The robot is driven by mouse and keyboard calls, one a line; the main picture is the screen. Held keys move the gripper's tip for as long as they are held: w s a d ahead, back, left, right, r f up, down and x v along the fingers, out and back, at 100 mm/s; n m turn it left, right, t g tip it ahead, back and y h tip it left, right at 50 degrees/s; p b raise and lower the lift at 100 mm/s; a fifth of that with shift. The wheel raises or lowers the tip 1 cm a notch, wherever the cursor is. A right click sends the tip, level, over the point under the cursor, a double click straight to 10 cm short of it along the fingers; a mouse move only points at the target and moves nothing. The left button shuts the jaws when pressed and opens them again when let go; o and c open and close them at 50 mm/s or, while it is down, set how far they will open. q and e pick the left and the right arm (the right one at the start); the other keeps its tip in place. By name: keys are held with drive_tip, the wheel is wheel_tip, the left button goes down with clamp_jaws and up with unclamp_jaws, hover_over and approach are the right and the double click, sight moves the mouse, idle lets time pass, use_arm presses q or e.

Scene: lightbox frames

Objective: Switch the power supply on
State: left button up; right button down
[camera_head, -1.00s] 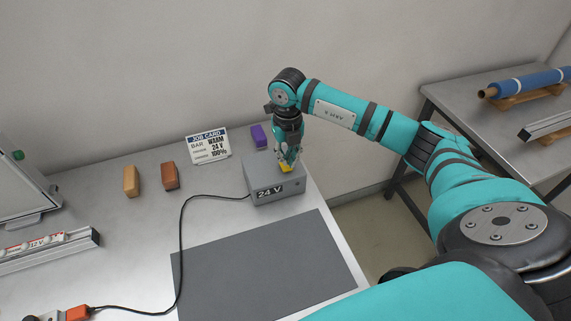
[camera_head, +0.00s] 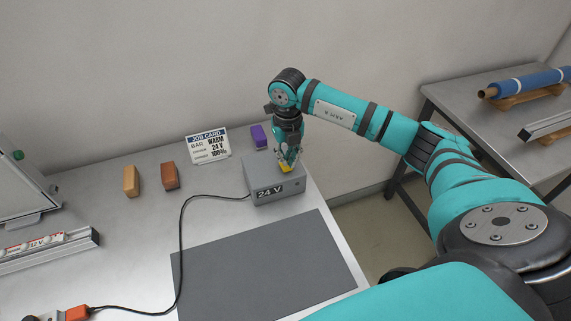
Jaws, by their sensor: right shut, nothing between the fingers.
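The power supply (camera_head: 262,170) is a grey box marked "24 V" near the right edge of the bench. A yellow part (camera_head: 286,169) shows on its top, right under my right gripper (camera_head: 287,164). My right gripper points down, shut and empty, with its tips at or just above the yellow part. I cannot tell whether they touch, and the fingers hide some of the yellow part. A black cable leads from the power supply to an orange connector (camera_head: 77,313) at the lower left. My left gripper is not in view.
A purple block (camera_head: 259,136), an orange block (camera_head: 131,181) and a brown block (camera_head: 170,176) stand nearby. A dark grey mat (camera_head: 262,272) lies bare in front. A rail (camera_head: 50,252) lies at left.

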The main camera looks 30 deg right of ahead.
sight(288, 168)
drive_tip(key=shift+s+f+b, duration=0.1)
drive_tip(key=shift+f+b, duration=0.85)
drive_tip(key=shift+f, duration=0.3)
idle(0.4)
drive_tip(key=shift+r+p, duration=0.65)
drive_tip(key=shift+r, duration=0.15)
drive_tip(key=shift+r+p, duration=1.65)
drive_tip(key=shift+r, duration=1.05)
drive_tip(key=shift+f, duration=0.1)
